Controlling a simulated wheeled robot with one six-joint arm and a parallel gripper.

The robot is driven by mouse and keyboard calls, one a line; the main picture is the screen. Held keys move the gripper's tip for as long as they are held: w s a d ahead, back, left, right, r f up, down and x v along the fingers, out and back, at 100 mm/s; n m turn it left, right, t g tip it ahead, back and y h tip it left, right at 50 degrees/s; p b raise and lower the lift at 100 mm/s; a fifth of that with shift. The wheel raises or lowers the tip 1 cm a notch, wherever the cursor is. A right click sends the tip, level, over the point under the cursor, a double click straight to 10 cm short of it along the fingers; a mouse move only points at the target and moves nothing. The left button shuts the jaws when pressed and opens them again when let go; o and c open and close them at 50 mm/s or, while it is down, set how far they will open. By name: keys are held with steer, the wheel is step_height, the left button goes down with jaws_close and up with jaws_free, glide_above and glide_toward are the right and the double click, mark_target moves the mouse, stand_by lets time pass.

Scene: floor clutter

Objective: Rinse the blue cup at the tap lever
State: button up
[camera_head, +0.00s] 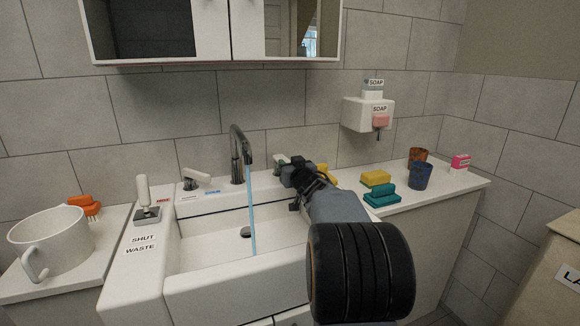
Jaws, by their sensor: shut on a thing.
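The blue cup (420,176) stands upright on the counter to the right of the sink, apart from my gripper. My gripper (287,172) is behind the basin, to the right of the tap. It is shut on the pale right-hand tap lever (281,159), which is mostly hidden by my gripper. The tap (237,150) is a dark metal gooseneck, and a blue stream of water (251,210) runs from it into the white sink (205,255). A second white lever (197,176) is left of the tap.
An orange-brown cup (418,154) stands behind the blue cup. Teal (381,196) and yellow (375,178) sponges lie left of it; a pink box (460,161) is to the right. A soap dispenser (368,112) hangs above.

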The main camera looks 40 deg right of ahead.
jaws_close()
steer(key=shift+r+p, duration=0.4)
steer(key=shift+p, duration=0.85)
steer(key=shift+f, duration=0.25)
steer(key=o, duration=1.1)
jaws_free()
steer(key=p+v, duration=0.2)
steer(key=v, duration=1.1)
steer(key=shift+s+r+p, duration=0.2)
steer(key=shift+s+p, duration=0.1)
steer(key=shift+s, duration=0.05)
steer(key=shift+a, duration=0.1)
